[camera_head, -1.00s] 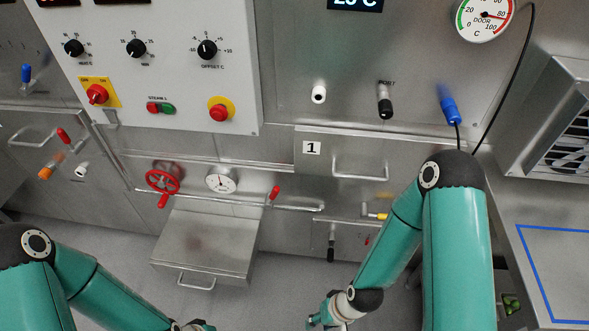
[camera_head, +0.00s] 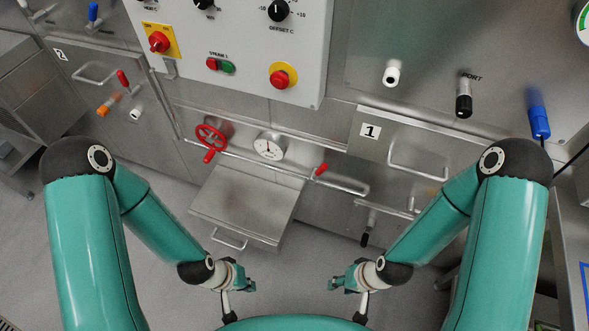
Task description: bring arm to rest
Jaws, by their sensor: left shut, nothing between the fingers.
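My left arm (camera_head: 90,240) comes in from the left, bent at its elbow. Its gripper (camera_head: 250,286) is low in the middle of the head view, shut and empty. My right arm (camera_head: 490,240) is bent in much the same way on the right. Its gripper (camera_head: 333,284) points inward, facing the left one with a gap between them. Its fingers are too small to tell whether they are open or shut. Neither gripper touches the equipment.
A steel box with a handle (camera_head: 246,205) juts out above the grey floor. A steel counter (camera_head: 572,235) is at the right.

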